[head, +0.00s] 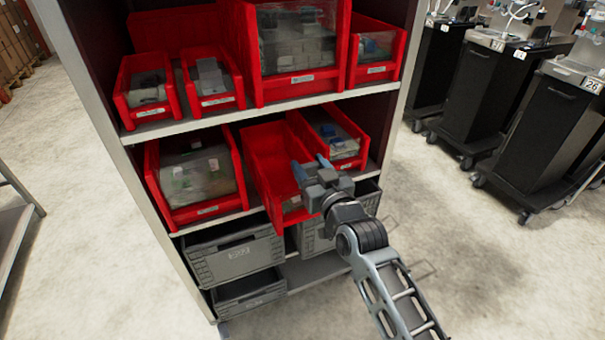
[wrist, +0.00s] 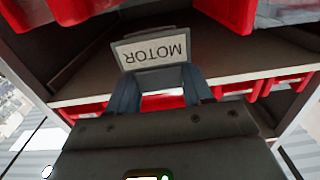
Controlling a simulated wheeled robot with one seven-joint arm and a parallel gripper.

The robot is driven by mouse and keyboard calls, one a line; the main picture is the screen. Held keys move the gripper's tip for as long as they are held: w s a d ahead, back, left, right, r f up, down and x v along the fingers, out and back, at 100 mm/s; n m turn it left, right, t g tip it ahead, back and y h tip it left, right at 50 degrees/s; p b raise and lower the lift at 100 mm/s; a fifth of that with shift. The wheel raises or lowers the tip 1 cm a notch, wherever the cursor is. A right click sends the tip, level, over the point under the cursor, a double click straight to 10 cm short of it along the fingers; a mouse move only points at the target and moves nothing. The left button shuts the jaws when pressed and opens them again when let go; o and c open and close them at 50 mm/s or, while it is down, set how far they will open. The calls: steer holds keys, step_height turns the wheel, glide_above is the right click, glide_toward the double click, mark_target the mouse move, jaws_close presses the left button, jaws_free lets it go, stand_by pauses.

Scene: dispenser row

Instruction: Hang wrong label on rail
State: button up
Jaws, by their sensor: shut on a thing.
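A label plate (wrist: 152,52) with a grey border and the word MOTOR, upside down in the wrist view, sits between the fingertips of my gripper (wrist: 160,92). My gripper is shut on it. In the head view my gripper (head: 311,172) is in front of the middle red bin (head: 268,150) on the lower shelf, which looks empty. The label cannot be made out clearly there, and I cannot pick out a separate rail.
A shelf unit carries several red bins, including a large one (head: 262,85) on the upper shelf. Grey crates (head: 235,258) stand below. Black carts (head: 490,90) stand to the right. Floor (head: 480,270) is clear at front right.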

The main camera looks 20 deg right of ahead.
steer(key=shift+w+a+f+p, duration=0.2)
steer(key=shift+a+p, duration=0.2)
steer(key=shift+p, duration=0.35)
steer(key=shift+w+a+f+p, duration=0.2)
steer(key=shift+a+p, duration=0.15)
steer(key=shift+p, duration=0.4)
step_height(320, 180, down, 4)
steer(key=b, duration=0.2)
steer(key=shift+b, duration=0.35)
steer(key=shift+r, duration=0.1)
steer(key=o, duration=1)
steer(key=shift+f, duration=0.2)
steer(key=shift+s+f+b, duration=0.15)
steer(key=shift+s+b, duration=0.05)
steer(key=shift+b, duration=0.1)
steer(key=s+b, duration=0.3)
steer(key=s, duration=0.4)
steer(key=shift+s+d+r, duration=0.2)
steer(key=shift+r, duration=0.1)
